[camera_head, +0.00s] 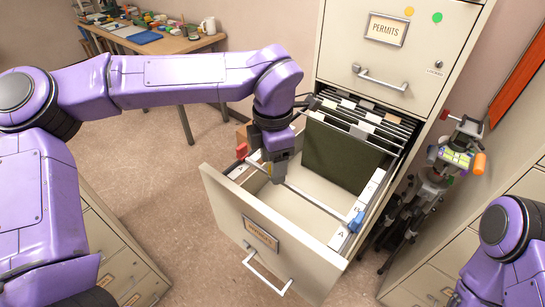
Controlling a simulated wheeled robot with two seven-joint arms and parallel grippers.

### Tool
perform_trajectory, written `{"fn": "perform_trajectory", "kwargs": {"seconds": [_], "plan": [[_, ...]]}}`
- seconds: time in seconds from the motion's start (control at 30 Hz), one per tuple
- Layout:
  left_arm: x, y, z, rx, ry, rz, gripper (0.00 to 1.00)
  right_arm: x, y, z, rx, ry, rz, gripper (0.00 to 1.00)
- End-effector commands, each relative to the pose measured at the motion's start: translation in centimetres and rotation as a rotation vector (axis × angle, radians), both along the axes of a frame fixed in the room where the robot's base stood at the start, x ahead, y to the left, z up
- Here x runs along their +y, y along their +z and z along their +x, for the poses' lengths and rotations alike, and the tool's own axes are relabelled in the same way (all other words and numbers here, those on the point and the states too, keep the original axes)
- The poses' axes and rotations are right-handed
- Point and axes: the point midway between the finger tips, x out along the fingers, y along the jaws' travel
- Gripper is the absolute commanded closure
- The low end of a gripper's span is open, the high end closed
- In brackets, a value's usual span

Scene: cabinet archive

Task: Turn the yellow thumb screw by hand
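My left gripper (277,176) points down into the open drawer (232,204), at the left end of a thin metal rod (315,202) that crosses the drawer. A small yellow spot (268,168) shows right beside the gripper's fingers. It may be the yellow thumb screw, but the gripper hides most of that spot. The fingers are too small and dark to tell whether they are open or touching it. My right gripper is out of view; only my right arm shows at the bottom right.
A red piece (242,151) stands by the drawer's left side. Dark green hanging folders (342,155) fill the drawer's back. The closed PERMITS drawer (392,50) is above. A tripod-like stand (415,205) with an orange part is close on the right. A cluttered table (165,45) stands far left.

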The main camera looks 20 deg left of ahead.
Motion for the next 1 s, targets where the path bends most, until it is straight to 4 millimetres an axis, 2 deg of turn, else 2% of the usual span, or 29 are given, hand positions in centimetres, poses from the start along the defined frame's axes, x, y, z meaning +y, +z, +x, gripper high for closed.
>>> {"fn": "perform_trajectory", "kwargs": {"seconds": [0.23, 0.4, 0.57, 0.77, 1.0], "plan": [[0.0, 0.6, 0.0, -0.001, 0.001, 0.0, 0.4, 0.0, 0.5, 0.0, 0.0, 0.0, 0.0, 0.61], [0.0, 2.7, 0.0, -0.001, 0.001, 0.0, 0.4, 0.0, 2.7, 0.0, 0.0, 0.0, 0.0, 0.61], [0.0, 4.4, 0.0, -0.001, 0.001, 0.0, 0.4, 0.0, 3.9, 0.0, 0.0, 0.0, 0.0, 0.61], [0.0, 5.9, 0.0, -0.002, 0.002, 0.0, 0.4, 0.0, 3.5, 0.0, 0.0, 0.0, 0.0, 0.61], [0.0, 6.1, 0.0, -0.001, 0.001, 0.0, 0.4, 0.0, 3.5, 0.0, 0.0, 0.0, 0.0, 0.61]]}}
